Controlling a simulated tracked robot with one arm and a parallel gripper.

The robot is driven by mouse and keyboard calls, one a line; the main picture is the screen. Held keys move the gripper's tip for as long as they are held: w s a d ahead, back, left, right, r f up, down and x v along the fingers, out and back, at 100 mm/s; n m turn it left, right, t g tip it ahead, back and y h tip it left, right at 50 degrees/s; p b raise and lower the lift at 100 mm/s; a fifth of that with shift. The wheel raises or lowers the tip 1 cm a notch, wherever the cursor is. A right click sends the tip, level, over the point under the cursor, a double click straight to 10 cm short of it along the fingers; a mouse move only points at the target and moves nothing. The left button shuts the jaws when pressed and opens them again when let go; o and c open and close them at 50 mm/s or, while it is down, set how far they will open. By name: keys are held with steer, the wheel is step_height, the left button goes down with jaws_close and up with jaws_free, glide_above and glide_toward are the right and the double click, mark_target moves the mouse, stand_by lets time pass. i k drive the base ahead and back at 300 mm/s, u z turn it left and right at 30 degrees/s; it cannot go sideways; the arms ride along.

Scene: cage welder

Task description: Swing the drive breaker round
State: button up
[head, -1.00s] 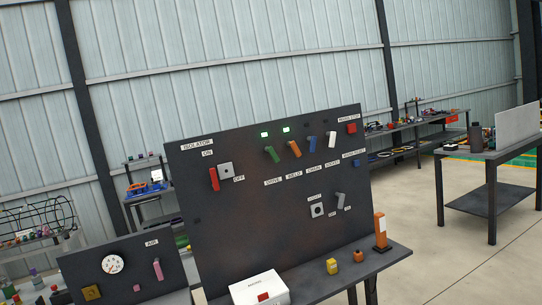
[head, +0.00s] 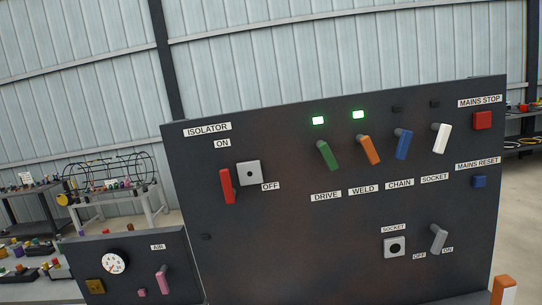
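The drive breaker is a green lever (head: 327,155) on the dark upright panel (head: 270,255), above the DRIVE label (head: 326,197). The lever slants from its upper-left pivot down to the right. A green lamp (head: 318,121) is lit above it. To its right are the orange WELD lever (head: 370,150), with a lit green lamp (head: 358,115), the blue CHAIN lever (head: 403,144) and the white SOCKET lever (head: 441,138). The small lamps above the blue and white levers are dark. My gripper is not in view.
The red isolator handle (head: 227,187) hangs at the panel's left. The red mains stop (head: 482,120) and blue mains reset (head: 479,182) are at its right. A grey socket lever (head: 438,239) is lower right. A lower AIR panel (head: 125,262) stands at left.

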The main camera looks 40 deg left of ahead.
mark_target(323, 147)
steer(key=u, duration=0.4)
steer(key=i, duration=1)
steer(key=u, duration=0.4)
